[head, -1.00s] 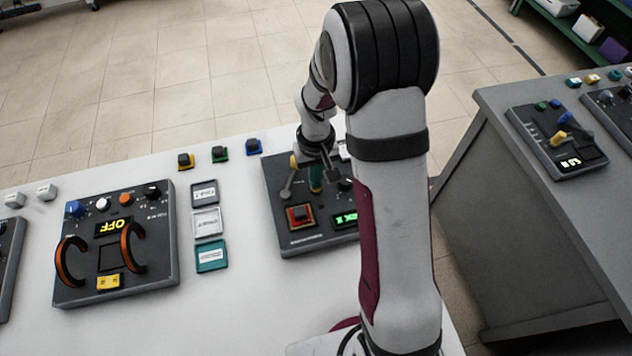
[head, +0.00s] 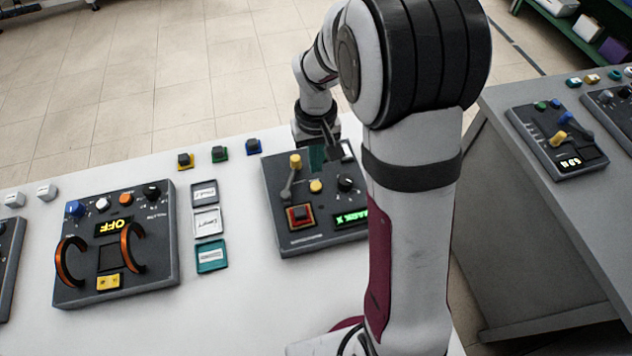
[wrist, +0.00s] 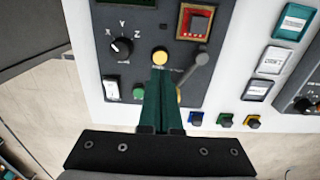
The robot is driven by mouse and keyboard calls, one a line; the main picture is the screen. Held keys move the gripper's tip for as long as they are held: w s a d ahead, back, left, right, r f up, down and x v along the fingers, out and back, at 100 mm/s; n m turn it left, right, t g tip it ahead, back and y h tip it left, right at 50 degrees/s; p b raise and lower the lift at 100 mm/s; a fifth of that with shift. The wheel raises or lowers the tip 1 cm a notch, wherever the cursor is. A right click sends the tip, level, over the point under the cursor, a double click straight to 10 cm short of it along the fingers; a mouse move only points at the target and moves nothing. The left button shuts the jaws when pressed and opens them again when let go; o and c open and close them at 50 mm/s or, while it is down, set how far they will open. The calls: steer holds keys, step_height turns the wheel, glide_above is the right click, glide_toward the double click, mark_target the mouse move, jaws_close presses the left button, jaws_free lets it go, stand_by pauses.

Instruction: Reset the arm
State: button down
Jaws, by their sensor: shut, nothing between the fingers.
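My gripper (head: 320,156) is over the far edge of the dark control panel (head: 284,238) on the white table. In the wrist view its green fingers (wrist: 159,74) are together with nothing between them. Their tips appear just short of the round yellow button (wrist: 160,56); the gap in height is hard to judge. The panel also has a grey lever with a yellow knob (head: 295,161), a black rotary knob (head: 346,184) marked X, Y, Z, a red square button (head: 299,215) in a yellow frame, and a lit green display (head: 351,217). My arm hides the panel's right side.
Left of the panel lie three labelled tiles (head: 208,222) and a second panel (head: 115,245) with orange handles, reading OFF. Three small coloured-base buttons (head: 219,154) line the far edge. A grey table (head: 540,215) with more panels stands right. Table front is clear.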

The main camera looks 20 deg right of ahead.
stand_by(0.4)
steer(key=s+a+r+m, duration=0.1)
steer(key=s+r+m, duration=0.1)
steer(key=s, duration=0.6)
steer(key=s+a+r+m+y, duration=0.1)
steer(key=s+a+r, duration=0.1)
steer(key=s+r, duration=0.3)
steer(key=s+a+r+m, duration=0.1)
steer(key=s+r+m, duration=0.1)
steer(key=s, duration=0.9)
steer(key=shift+a+r+m+y, duration=0.3)
steer(key=shift+r+y, duration=0.1)
steer(key=shift+r, duration=0.25)
